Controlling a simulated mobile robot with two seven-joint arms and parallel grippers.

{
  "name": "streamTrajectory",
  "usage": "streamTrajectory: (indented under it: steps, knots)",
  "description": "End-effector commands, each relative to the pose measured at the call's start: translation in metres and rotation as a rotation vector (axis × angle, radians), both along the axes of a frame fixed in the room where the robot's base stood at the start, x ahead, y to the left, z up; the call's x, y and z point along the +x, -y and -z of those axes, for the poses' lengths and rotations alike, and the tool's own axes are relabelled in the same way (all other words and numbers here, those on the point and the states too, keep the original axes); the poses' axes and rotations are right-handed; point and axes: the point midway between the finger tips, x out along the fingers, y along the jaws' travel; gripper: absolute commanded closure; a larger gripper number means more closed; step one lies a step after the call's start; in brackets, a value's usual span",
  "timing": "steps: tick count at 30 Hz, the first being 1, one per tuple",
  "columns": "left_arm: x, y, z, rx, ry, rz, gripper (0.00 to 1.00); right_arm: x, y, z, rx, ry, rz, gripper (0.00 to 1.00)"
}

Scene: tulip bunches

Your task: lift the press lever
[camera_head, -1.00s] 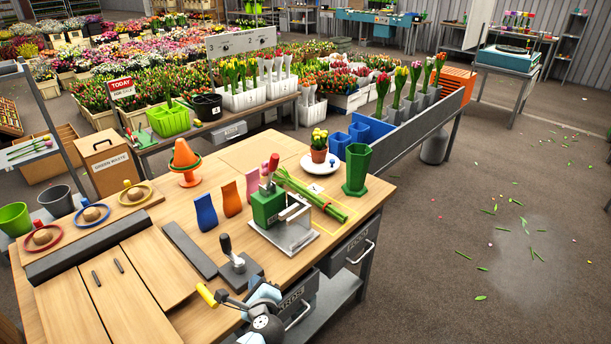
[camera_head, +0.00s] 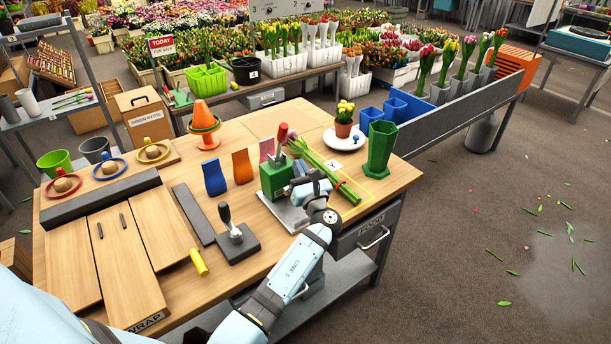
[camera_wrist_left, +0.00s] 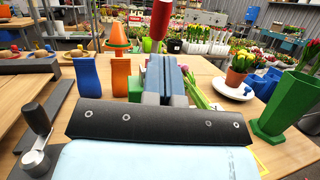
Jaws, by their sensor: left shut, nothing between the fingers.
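The green press (camera_head: 276,180) stands near the table's right side on a pale metal base. Its lever has a red handle (camera_head: 281,132), which points up. My left gripper (camera_head: 302,174) is at the press's right front, just below the handle, with its fingers together and nothing held. In the left wrist view, the closed fingers (camera_wrist_left: 166,72) point at the press, and the red handle (camera_wrist_left: 160,18) rises just beyond their tips. Most of the press is hidden behind them there. I cannot tell whether the fingers touch the lever. My right gripper is not in view.
A bunch of green stems (camera_head: 331,176) lies right behind the gripper, beside a green vase (camera_head: 380,148). A potted plant (camera_head: 344,119) stands on a white plate. A black-handled lever (camera_head: 231,224) on a dark base and a yellow cylinder (camera_head: 198,262) are at the front.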

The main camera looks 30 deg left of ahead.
Motion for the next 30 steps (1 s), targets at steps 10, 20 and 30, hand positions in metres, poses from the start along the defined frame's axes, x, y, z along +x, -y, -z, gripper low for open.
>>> streamTrajectory:
  steps: [10,20,30]
  knots:
    - [0.036,-0.052,-0.023,-0.001,0.002,0.001,1.0,0.002,0.001,-0.002,-0.001,0.004,0.002,0.57]
    - [0.045,-0.066,-0.028,-0.003,0.0,0.001,1.0,0.003,0.003,-0.002,-0.004,0.005,0.003,0.57]
    - [0.045,-0.066,-0.03,-0.007,-0.002,0.001,1.0,0.003,0.003,-0.004,-0.004,0.005,0.003,0.57]
